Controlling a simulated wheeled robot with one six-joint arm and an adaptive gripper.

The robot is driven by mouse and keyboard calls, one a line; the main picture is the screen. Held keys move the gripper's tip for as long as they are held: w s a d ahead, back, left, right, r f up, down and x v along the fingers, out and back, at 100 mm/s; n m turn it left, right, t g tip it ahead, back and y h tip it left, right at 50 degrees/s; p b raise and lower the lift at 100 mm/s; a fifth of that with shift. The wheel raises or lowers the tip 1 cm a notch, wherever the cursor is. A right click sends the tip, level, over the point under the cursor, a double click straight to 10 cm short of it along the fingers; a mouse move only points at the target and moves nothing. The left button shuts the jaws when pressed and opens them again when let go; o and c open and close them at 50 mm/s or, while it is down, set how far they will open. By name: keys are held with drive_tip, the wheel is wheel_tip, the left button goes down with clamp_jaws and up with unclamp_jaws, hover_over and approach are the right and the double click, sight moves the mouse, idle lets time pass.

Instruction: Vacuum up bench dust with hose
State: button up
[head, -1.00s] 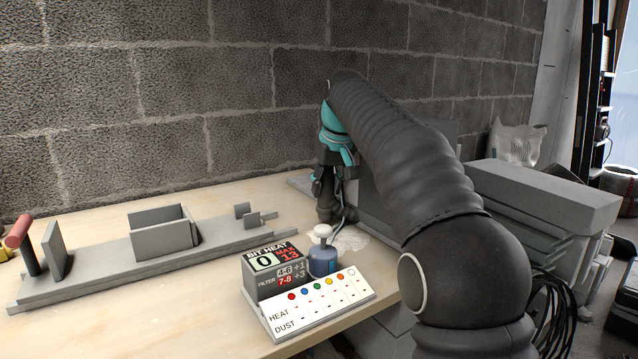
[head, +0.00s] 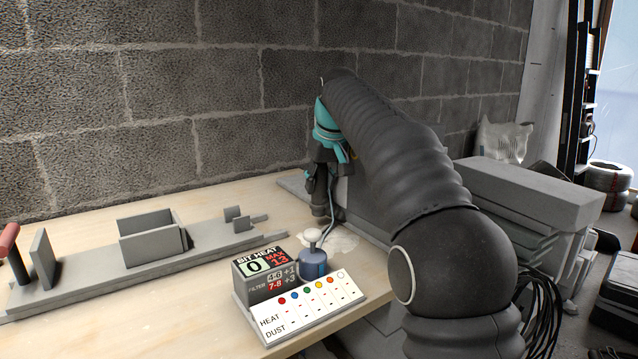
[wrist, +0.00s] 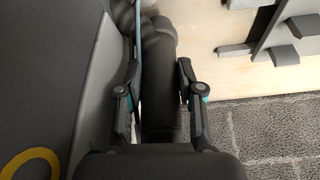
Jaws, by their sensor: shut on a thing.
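My gripper (head: 322,182) is at the back of the bench near the wall, pointing down. In the wrist view its two fingers (wrist: 158,78) are closed on either side of a dark cylinder, which looks like the hose nozzle (wrist: 160,108). The nozzle's lower end (head: 320,209) shows below the gripper in the head view, beside the dust; whether it touches the bench is unclear.
A grey fixture rail (head: 90,275) lies along the left. A block wall (head: 240,90) closes the back; grey boxes (head: 540,190) stand right.

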drive_tip(key=shift+r, duration=2.4)
